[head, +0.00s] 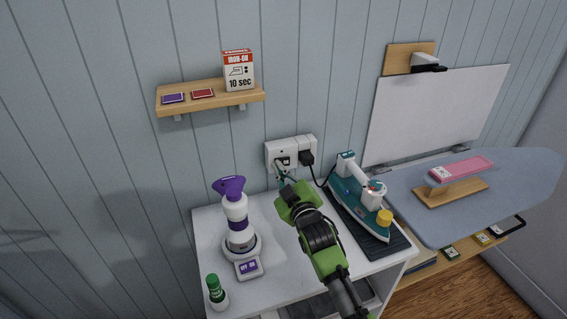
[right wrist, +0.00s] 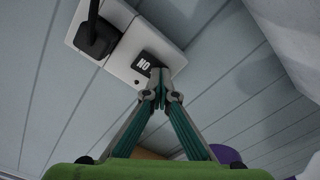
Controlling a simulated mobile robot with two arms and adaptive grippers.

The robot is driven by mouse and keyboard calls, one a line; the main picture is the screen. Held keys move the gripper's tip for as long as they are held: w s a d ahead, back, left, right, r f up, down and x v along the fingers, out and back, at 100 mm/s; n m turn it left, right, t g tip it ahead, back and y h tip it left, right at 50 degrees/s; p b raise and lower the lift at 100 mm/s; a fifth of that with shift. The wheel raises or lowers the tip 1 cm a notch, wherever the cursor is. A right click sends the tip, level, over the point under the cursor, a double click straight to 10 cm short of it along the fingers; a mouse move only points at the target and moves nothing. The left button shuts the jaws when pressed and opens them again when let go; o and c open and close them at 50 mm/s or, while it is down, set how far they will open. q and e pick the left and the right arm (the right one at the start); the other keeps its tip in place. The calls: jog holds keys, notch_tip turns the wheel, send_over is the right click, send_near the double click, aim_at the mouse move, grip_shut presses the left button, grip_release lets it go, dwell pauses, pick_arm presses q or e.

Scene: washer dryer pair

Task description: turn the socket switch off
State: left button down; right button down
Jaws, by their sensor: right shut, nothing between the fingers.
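The white wall socket (head: 278,147) is mounted on the panelled wall above the white cabinet. A black plug (head: 307,157) is in its right part, and its cable runs toward the iron. In the right wrist view the socket plate (right wrist: 118,68) shows the plug (right wrist: 95,38) and a dark patch (right wrist: 145,65) lettered "NO". My right gripper (head: 283,176) is shut and empty, its fingertips (right wrist: 160,88) at the plate's edge beside the dark patch. Whether they touch it, and the switch's position, I cannot tell. My left gripper is not in view.
A teal iron (head: 352,203) rests on a dark mat at right. A wooden shelf (head: 187,101) is above left; an ironing board (head: 520,170) lies right.

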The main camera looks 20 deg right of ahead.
jog(key=shift+r, duration=0.1)
dwell(0.3)
jog(key=s+p, duration=0.3)
jog(key=s, duration=0.2)
jog(key=shift+d, duration=0.1)
dwell(0.3)
